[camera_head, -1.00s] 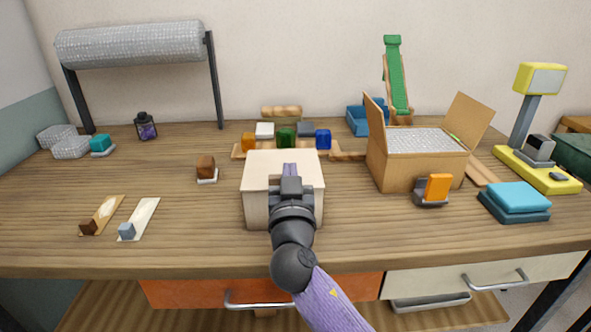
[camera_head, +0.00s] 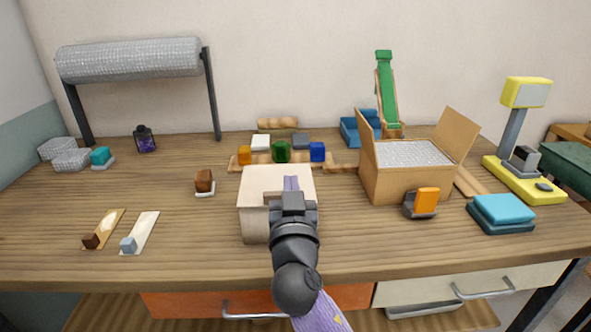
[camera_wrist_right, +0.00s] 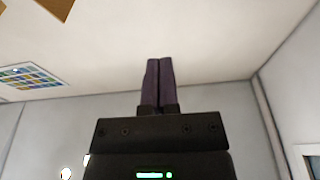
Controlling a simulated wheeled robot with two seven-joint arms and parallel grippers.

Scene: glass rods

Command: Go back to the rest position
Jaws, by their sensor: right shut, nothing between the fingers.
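My right gripper (camera_head: 291,184) is in the middle of the head view, in front of and over a pale box (camera_head: 258,205) on the table. Its purple fingers are together with nothing between them. In the right wrist view the same fingers (camera_wrist_right: 159,84) point up towards the ceiling and walls, side by side and empty. The arm hides part of the box's front, and I cannot tell whether the gripper touches it. My left gripper is not in view.
An open cardboard box (camera_head: 400,185) stands to the right, with an orange block on a dark stand (camera_head: 422,203) before it. Blue pads (camera_head: 501,212) and a yellow scale (camera_head: 528,180) lie further right. Coloured cubes (camera_head: 281,152) sit behind the pale box.

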